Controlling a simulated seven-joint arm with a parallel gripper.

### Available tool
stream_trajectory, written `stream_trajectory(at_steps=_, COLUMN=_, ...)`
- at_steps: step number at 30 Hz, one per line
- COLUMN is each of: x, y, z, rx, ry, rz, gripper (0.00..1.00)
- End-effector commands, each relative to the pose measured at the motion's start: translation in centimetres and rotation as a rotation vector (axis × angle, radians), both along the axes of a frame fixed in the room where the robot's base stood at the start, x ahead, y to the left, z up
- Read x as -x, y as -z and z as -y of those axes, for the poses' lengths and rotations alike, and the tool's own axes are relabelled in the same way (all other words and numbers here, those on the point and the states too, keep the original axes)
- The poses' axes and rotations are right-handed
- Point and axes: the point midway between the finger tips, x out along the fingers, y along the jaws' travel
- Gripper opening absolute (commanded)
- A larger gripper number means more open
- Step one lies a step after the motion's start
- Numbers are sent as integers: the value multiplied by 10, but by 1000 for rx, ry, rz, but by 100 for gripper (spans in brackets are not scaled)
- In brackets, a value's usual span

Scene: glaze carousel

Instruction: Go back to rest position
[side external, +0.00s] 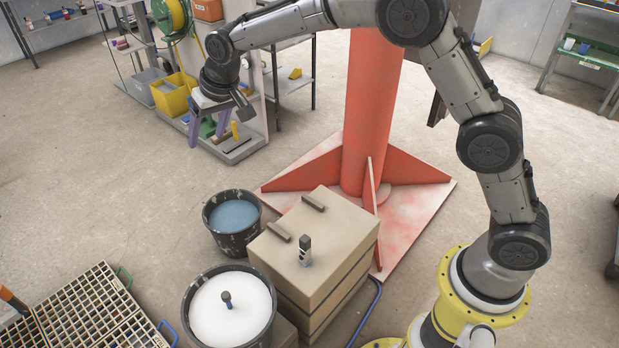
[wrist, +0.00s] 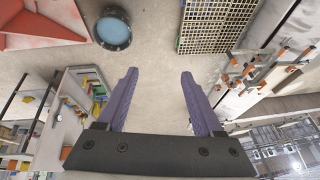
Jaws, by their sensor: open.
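My gripper (side external: 207,125) hangs at the upper left in the side external view, high above the floor. Its two purple fingers stand well apart in the wrist view (wrist: 160,78), with nothing between them. Below and in front of it, in the side external view, stand a dark bucket of blue liquid (side external: 234,215) and a bucket of white liquid (side external: 231,308). A dark-topped handle stands up in the white liquid. The blue bucket also shows in the wrist view (wrist: 114,32). My gripper touches none of these.
A tan box (side external: 335,228) with two bars and a small dark-and-grey object (side external: 305,250) on top stands beside the buckets. A red column (side external: 370,110) rises behind it. A grid rack (side external: 98,315) lies at lower left. A cart with a yellow bin (side external: 174,95) stands behind my gripper.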

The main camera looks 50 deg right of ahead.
Motion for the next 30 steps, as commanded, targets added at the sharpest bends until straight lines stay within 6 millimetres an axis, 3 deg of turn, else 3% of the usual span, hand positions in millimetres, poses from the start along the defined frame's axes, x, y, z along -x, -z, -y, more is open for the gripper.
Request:
stream_trajectory(at_steps=1, x=11, y=-27, z=13, rx=-5, ry=11, rz=27, gripper=68)
stream_trajectory(at_steps=6, x=58, y=-93, z=51, rx=-6, ry=35, rz=91, gripper=68)
stream_trajectory(at_steps=12, x=128, y=-147, z=90, rx=2, ry=57, rz=157, gripper=68)
stream_trajectory(at_steps=15, x=168, y=-163, z=107, rx=11, ry=64, rz=184, gripper=68)
stream_trajectory(at_steps=19, x=222, y=-173, z=125, rx=26, ry=71, rz=214, gripper=68)
stream_trajectory(at_steps=23, x=277, y=-170, z=139, rx=46, ry=73, rz=232, gripper=68)
stream_trajectory(at_steps=30, x=367, y=-128, z=152, rx=91, ry=48, rz=219, gripper=68)
